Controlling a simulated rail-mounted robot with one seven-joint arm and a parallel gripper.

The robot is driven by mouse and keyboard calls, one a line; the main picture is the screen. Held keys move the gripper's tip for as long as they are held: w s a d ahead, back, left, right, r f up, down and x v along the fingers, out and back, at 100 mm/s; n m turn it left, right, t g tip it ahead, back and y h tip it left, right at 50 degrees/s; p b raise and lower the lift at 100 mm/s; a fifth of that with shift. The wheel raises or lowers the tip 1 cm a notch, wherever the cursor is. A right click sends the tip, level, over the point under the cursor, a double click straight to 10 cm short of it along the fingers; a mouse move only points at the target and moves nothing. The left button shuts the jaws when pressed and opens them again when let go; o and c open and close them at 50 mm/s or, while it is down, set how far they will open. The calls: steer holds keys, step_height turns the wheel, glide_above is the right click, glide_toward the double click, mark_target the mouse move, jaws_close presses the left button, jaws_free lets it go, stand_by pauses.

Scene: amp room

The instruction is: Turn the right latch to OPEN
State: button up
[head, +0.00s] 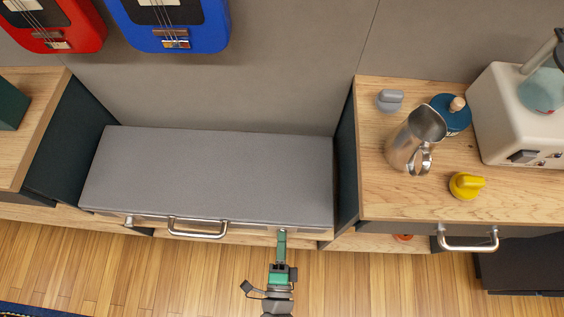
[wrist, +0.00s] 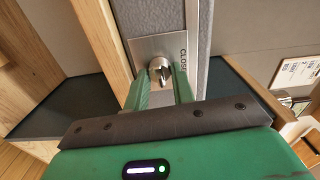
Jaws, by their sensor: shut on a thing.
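The right latch (wrist: 159,68) is a small round metal knob on a silver plate (wrist: 143,49) on the front of the grey-topped bench (head: 210,170). The visible lettering on the plate reads "CLOSE"; its end is cut off or hidden. My gripper (wrist: 161,82) has its two green fingers on either side of the knob and is shut on it. In the head view my gripper (head: 282,237) reaches the bench front at its right end and hides the right latch. The left latch (head: 129,221) is at the left end of the same front.
A metal bar handle (head: 197,232) sticks out between the latches. A wooden cabinet stands at right with a steel pitcher (head: 414,137), a yellow knob-like object (head: 466,186) and a cream machine (head: 515,115). The wooden floor (head: 200,275) before the bench is clear.

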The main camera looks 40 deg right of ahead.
steer(key=shift+m, duration=0.6)
steer(key=o, duration=1)
steer(key=p+v, duration=0.1)
steer(key=v, duration=0.7)
steer(key=shift+p, duration=0.35)
